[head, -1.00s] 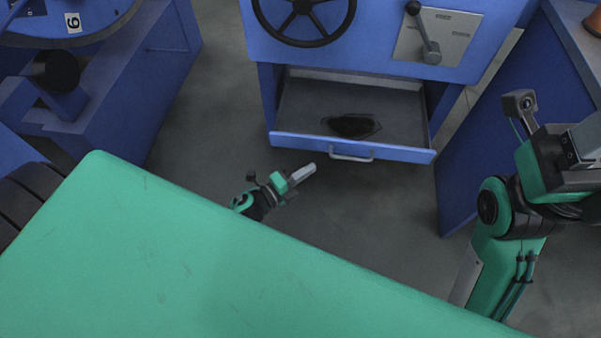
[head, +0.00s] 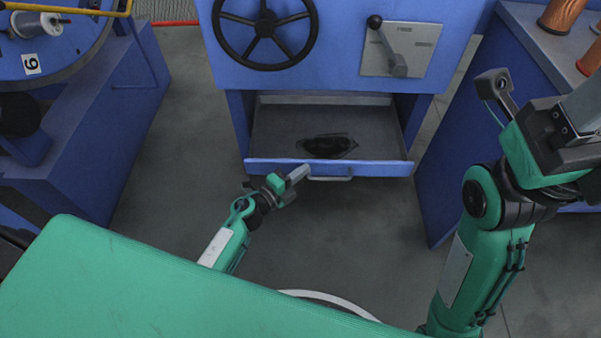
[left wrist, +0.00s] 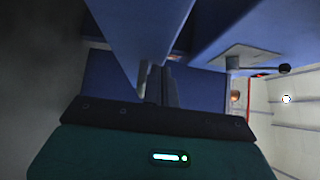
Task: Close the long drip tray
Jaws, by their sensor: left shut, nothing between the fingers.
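The long drip tray (head: 272,167) is a wide grey drawer with a blue front and a pale bar handle (head: 331,178). It stands pulled out below the blue machine panel, with a dark patch on its floor. My left gripper (head: 300,173) is shut and empty, its tips at the tray's front, just left of the handle; I cannot tell whether they touch. In the left wrist view the dark fingers (left wrist: 161,85) are together beside a blue panel (left wrist: 133,35), probably the tray front. My right gripper (head: 585,108) is cut off by the right edge; its jaws cannot be judged.
A black handwheel (head: 265,30) and a lever on a grey plate (head: 402,50) are above the tray. A blue cabinet (head: 470,130) stands to the right, a blue machine base (head: 100,120) to the left. Grey floor (head: 330,240) is free before the tray.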

